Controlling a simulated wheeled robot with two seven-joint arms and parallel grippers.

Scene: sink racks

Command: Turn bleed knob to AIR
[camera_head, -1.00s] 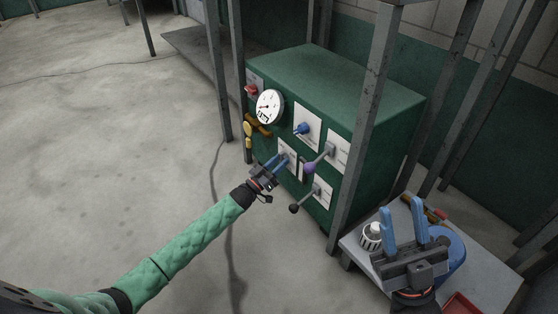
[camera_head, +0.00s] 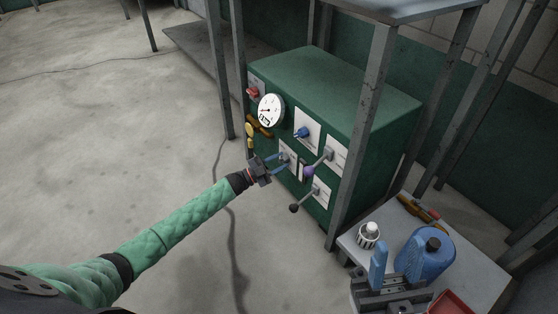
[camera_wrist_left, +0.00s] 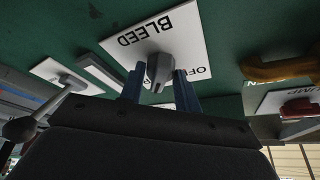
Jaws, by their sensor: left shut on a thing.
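The grey bleed knob (camera_wrist_left: 160,70) sits on a white plate (camera_wrist_left: 180,30) that reads BLEED, with part of OFF legible, upside down in the left wrist view. My left gripper (camera_head: 280,163) is at the front of the green cabinet (camera_head: 335,85). In the left wrist view its blue fingers (camera_wrist_left: 160,92) stand on both sides of the knob and are shut on it. The lower plate lettering is hidden behind the knob and fingers. My right gripper (camera_head: 395,262) is at the lower right with its blue fingers apart and nothing seen between them.
The cabinet front also carries a gauge (camera_head: 270,110), a blue knob (camera_head: 302,132), a purple-tipped lever (camera_head: 309,170), a black-tipped lever (camera_head: 295,208) and a red knob (camera_head: 253,92). A grey post (camera_head: 362,130) stands at right.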

